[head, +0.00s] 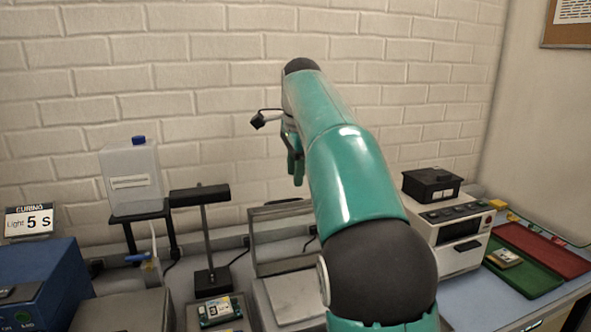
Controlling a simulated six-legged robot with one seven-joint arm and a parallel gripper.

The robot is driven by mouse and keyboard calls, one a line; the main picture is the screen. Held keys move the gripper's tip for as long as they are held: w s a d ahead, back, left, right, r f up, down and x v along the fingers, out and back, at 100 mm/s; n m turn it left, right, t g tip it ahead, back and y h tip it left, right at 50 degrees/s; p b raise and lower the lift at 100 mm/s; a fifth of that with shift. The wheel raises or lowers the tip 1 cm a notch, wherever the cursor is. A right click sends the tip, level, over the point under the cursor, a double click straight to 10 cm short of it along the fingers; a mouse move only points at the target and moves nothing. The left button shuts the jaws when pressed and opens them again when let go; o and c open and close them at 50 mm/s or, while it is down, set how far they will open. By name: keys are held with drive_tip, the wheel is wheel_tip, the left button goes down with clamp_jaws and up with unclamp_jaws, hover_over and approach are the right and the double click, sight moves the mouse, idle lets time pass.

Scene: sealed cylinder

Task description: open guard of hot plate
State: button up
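The likely hot plate (292,293) is a low grey unit with a pale flat top, at the bottom centre of the head view. A grey rectangular frame (251,243), likely its guard, rises at the back of that top. I cannot tell whether the frame is a raised lid or part of a closed cover. My arm hides the right side of both. My gripper (296,163) points down above the frame, apart from it. Its teal fingers are seen edge-on and partly behind my arm, so their opening is unclear.
A black lamp stand (207,238) stands left of the frame, with a small circuit board (217,310) before it. A white tank (131,180) sits on a black stand further left. Right are a white machine (447,235), a green tray (528,277) and a red tray (551,252).

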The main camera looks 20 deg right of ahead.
sight(282, 212)
drive_tip(key=shift+w+f+n, duration=0.1)
drive_tip(key=shift+w+n, duration=0.05)
drive_tip(key=shift+n, duration=0.25)
clamp_jaws()
drive_tip(key=w+f+n+t, duration=0.1)
drive_tip(key=w+f+n, duration=0.3)
drive_tip(key=n, duration=0.1)
drive_tip(key=w+d+f+n+t, duration=0.1)
drive_tip(key=w+f+n, duration=0.3)
drive_tip(key=f+n, duration=0.1)
drive_tip(key=w+f+n+t, duration=0.1)
drive_tip(key=w+f+n, duration=0.3)
drive_tip(key=n, duration=0.3)
drive_tip(key=shift+w+d+f+t, duration=0.3)
drive_tip(key=shift+w+d, duration=0.05)
drive_tip(key=shift+w, duration=0.15)
